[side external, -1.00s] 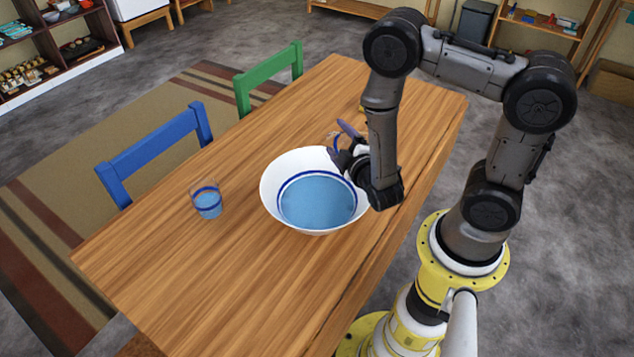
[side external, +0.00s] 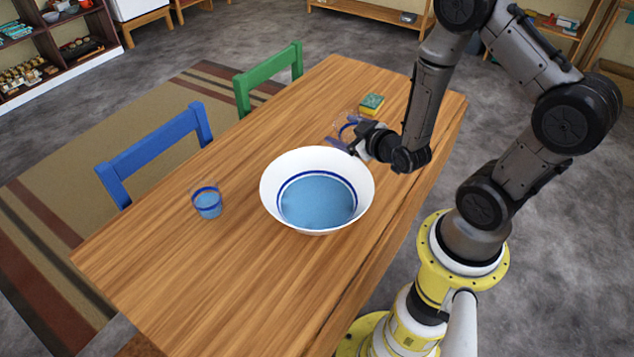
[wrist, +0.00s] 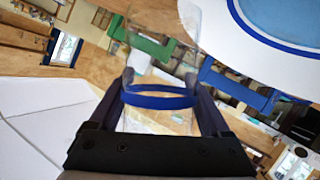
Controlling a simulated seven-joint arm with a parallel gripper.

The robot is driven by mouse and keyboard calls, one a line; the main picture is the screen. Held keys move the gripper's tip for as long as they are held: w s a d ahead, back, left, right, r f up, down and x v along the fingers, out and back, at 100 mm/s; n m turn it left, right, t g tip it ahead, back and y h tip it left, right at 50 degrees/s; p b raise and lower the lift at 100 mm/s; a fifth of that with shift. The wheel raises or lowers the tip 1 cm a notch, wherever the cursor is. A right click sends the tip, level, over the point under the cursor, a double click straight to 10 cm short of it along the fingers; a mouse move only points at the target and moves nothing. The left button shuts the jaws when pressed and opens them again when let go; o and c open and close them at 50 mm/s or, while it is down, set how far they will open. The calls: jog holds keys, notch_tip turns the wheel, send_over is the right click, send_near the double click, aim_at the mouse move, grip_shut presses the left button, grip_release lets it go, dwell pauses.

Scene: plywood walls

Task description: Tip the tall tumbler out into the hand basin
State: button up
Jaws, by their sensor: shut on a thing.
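The hand basin (side external: 273,199) is a white bowl with a blue inner ring on the table, with blue water in its bottom. Part of it shows at the top right of the wrist view (wrist: 228,48). My gripper (side external: 345,143) is shut on the tall tumbler (side external: 346,121), a clear glass with a blue band. It holds the tumbler just beyond the basin's far right rim, apart from it. In the wrist view the tumbler (wrist: 160,101) stands between both fingers, and I see no water in it. Its exact tilt is hard to tell.
A short glass (side external: 207,203) with blue water and a blue band stands left of the basin. A blue chair (side external: 157,145) and a green chair (side external: 268,77) stand at the far side. The front table is clear.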

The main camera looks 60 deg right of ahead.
jog(key=shift+s+d+f+m+y, duration=0.1)
jog(key=shift+s+d+m+y, duration=0.1)
jog(key=shift+d+m+y, duration=0.55)
jog(key=shift+d+f+m+t+y, duration=0.2)
jog(key=shift+d+m+t+y, duration=0.15)
jog(key=shift+m, duration=0.5)
jog(key=shift+s, duration=0.1)
